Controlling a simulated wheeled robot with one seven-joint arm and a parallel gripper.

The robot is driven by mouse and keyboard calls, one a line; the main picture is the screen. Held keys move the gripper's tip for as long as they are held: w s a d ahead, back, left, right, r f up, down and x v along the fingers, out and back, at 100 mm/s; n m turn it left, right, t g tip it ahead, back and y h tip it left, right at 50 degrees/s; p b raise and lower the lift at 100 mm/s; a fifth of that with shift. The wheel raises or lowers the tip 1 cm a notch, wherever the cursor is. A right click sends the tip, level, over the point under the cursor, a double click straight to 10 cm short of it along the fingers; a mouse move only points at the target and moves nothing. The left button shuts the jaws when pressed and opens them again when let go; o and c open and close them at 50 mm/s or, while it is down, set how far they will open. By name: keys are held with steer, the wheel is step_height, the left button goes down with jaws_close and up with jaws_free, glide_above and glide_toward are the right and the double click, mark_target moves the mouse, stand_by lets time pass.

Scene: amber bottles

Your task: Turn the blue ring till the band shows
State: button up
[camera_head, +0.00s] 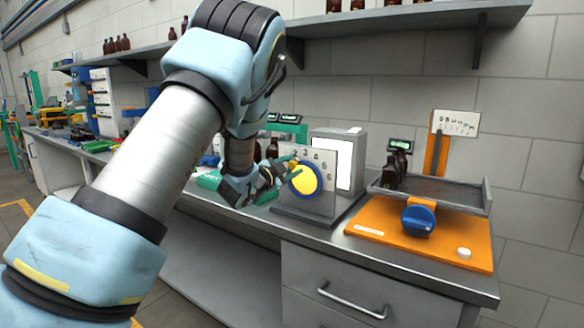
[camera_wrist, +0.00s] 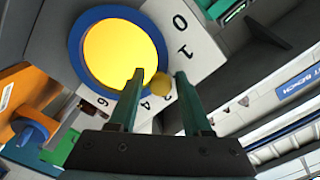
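The blue ring (camera_head: 320,180) surrounds a yellow disc (camera_head: 303,181) on an upright pale plate (camera_head: 325,203) marked with numbers. In the wrist view the ring (camera_wrist: 73,50) and the full yellow face (camera_wrist: 118,55) show large at upper left. A small round yellow knob (camera_wrist: 160,85) sits near the ring's edge. My gripper (camera_wrist: 163,80) is open, its two dark green fingers on either side of the knob, with gaps showing. The left finger overlaps the disc's edge in the picture; contact cannot be told. In the head view my gripper (camera_head: 283,168) is at the ring's left side.
A grey box (camera_head: 350,150) is behind the plate. A shelf (camera_head: 400,18) hangs above. The bench front is clear.

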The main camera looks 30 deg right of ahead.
steer(key=shift+o, duration=0.7)
steer(key=b+v, duration=0.3)
steer(key=v, duration=0.8)
steer(key=shift+b, duration=0.4)
steer(key=shift+w, duration=0.1)
